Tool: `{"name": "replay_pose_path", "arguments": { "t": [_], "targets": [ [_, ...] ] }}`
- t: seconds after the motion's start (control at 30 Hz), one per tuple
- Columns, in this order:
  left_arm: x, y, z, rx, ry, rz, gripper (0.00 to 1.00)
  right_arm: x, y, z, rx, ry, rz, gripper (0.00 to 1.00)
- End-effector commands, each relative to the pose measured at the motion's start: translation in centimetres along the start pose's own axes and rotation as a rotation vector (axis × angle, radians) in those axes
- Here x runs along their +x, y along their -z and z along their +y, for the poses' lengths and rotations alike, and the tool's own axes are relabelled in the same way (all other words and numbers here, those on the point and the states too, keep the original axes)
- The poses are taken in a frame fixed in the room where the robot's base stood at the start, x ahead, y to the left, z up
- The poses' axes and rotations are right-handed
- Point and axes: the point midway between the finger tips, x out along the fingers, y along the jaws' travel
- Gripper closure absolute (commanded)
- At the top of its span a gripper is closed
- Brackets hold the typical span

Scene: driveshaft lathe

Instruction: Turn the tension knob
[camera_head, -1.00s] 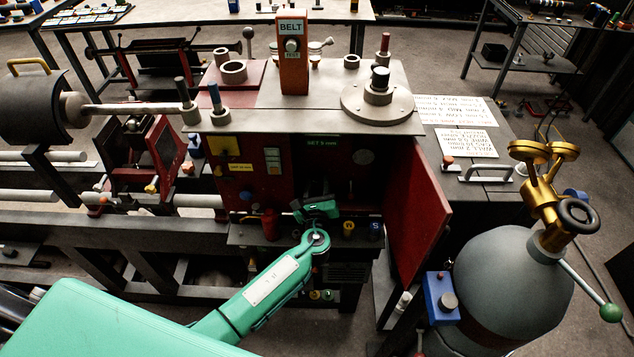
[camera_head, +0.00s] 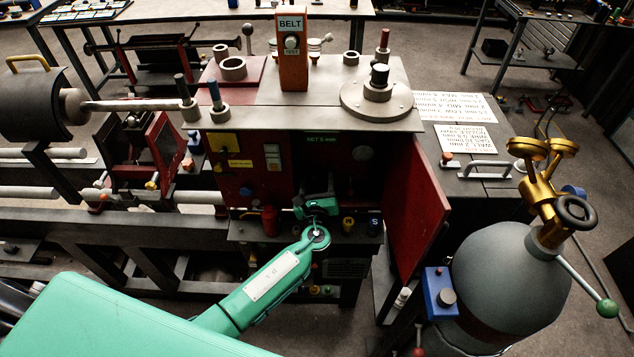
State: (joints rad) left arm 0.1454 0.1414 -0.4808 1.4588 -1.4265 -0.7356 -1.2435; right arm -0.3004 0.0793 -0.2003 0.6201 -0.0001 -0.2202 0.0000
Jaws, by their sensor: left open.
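The lathe's red cabinet (camera_head: 262,178) stands open at the front, with a "SET 5 mm" label (camera_head: 323,140) along its upper edge. A round dark grey part (camera_head: 362,153) shows faintly on its shaded back wall. No label marks the tension knob, so I cannot tell whether this is it. My left gripper (camera_head: 318,207) is at the cabinet's mouth, below and left of the round part and apart from it in the picture. It is open and appears empty; its fingertips are hard to make out in the shadow. My right gripper is out of view.
The red door (camera_head: 417,208) stands open on the right. A red canister (camera_head: 270,221), a yellow-topped item (camera_head: 348,224) and a blue-topped item (camera_head: 374,226) flank my gripper on the ledge. An orange BELT box (camera_head: 292,60) stands on top. A grey tank (camera_head: 510,280) is at right.

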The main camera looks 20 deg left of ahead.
Motion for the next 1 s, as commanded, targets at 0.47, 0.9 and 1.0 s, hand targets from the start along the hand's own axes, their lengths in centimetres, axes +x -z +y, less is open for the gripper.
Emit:
{"name": "replay_pose_path", "arguments": {
  "t": [0.47,0.9,1.0],
  "targets": [
    [-5.7,0.3,0.1,-0.003,0.001,0.001,0.41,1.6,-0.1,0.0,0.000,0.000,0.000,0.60],
    [-13.2,0.2,0.0,-0.001,0.000,0.001,0.41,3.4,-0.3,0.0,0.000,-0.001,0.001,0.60],
    [-13.7,0.1,0.0,0.000,0.000,0.000,0.41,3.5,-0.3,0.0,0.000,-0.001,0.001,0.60]
  ]
}}
